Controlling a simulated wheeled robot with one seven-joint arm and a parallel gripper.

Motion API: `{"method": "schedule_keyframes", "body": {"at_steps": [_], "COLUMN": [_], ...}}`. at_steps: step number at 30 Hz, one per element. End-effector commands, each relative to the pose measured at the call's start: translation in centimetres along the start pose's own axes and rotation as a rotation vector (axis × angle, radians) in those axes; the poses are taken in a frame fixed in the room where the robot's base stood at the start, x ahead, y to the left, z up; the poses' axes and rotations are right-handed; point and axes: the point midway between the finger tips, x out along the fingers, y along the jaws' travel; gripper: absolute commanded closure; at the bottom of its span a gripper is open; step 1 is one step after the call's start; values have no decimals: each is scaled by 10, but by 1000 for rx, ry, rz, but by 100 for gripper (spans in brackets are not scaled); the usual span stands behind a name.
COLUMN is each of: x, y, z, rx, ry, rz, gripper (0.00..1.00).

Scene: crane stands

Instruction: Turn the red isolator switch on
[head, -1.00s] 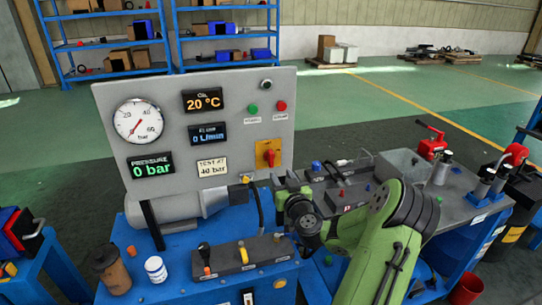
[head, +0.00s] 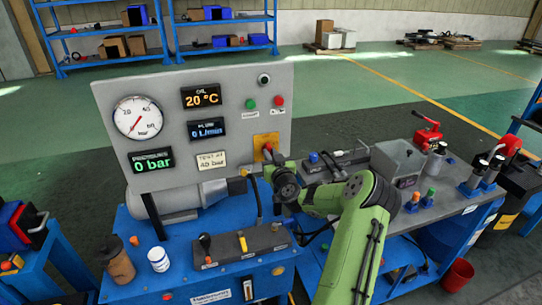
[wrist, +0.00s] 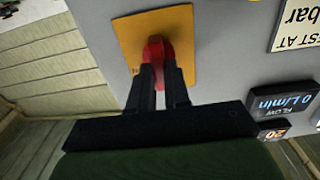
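The red isolator switch (wrist: 157,49) sits on a yellow plate (wrist: 182,23) on the grey panel. In the wrist view, which shows the panel upside down, the black fingers of my gripper (wrist: 160,75) are close together on both sides of the red handle, with red filling the narrow gap. The gripper appears shut on the handle. In the head view the yellow plate (head: 258,141) is at the panel's lower right, and my arm hides most of the switch and the fingertips.
The grey panel (head: 236,115) carries a dial gauge (head: 138,118) and displays, including one reading 0 bar (head: 151,160). Green (head: 251,103) and red (head: 278,100) buttons sit above the switch. A valve block (head: 238,247), brown cup (head: 117,260) and white jar (head: 158,259) stand on the blue bench below.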

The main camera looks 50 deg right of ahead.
Motion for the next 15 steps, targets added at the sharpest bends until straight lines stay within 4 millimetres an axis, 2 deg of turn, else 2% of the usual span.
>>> {"method": "schedule_keyframes", "body": {"at_steps": [8, 15], "x": [0, 0], "y": [0, 1], "z": [0, 0], "rx": [6, 82], "ry": [1, 2], "rz": [0, 0], "gripper": [100, 100]}}
